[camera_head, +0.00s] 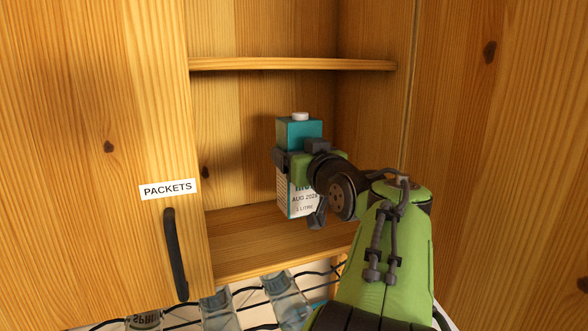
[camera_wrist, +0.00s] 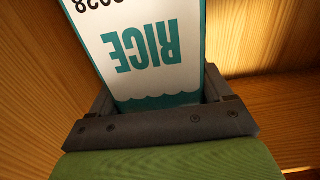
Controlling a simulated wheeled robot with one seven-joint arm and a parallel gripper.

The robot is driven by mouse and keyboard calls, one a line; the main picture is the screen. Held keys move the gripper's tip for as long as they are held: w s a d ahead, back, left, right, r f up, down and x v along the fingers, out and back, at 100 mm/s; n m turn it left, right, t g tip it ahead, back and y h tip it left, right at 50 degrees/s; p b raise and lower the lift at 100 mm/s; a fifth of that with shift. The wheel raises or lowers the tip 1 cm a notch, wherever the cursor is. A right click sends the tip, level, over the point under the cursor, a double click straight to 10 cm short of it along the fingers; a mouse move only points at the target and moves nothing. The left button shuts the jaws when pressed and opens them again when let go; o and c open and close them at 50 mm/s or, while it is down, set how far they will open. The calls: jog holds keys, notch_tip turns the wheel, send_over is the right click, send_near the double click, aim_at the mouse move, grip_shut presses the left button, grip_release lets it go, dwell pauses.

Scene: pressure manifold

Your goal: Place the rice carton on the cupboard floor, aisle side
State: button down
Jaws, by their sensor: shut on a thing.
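The rice carton (camera_head: 299,130) is teal and white with a white cap and stands upright inside the open cupboard. My gripper (camera_head: 298,158) is shut around its upper middle and hides part of its front. In the wrist view the carton (camera_wrist: 150,50) shows the word RICE upside down, between the two fingers of my gripper (camera_wrist: 155,105). The cupboard floor (camera_head: 240,238) is bare wood. The carton's base is near the floor at the right part of the opening; I cannot tell whether it touches.
A shelf (camera_head: 290,64) crosses the cupboard above the carton. A door labelled PACKETS (camera_head: 168,189) with a dark handle (camera_head: 175,255) is at the left. A wooden panel (camera_head: 500,150) stands at the right.

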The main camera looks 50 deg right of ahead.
jog(key=f, duration=0.3)
jog(key=w+f, duration=0.1)
jog(key=f, duration=0.1)
jog(key=shift+d+f, duration=0.1)
jog(key=shift+d, duration=0.2)
jog(key=shift+s+a+f, duration=0.1)
jog(key=shift+f, duration=0.1)
jog(key=shift+s+a, duration=0.1)
jog(key=shift+f+b, duration=0.15)
jog(key=shift+b, duration=0.25)
jog(key=shift+c, duration=0.4)
grip_release()
jog(key=shift+f, duration=0.1)
jog(key=shift+o, duration=0.4)
jog(key=shift+r, duration=0.2)
jog(key=b+v, duration=0.3)
jog(key=v, duration=0.8)
jog(key=shift+s+a, duration=0.2)
jog(key=shift+s, duration=0.2)
jog(key=shift+f, duration=0.1)
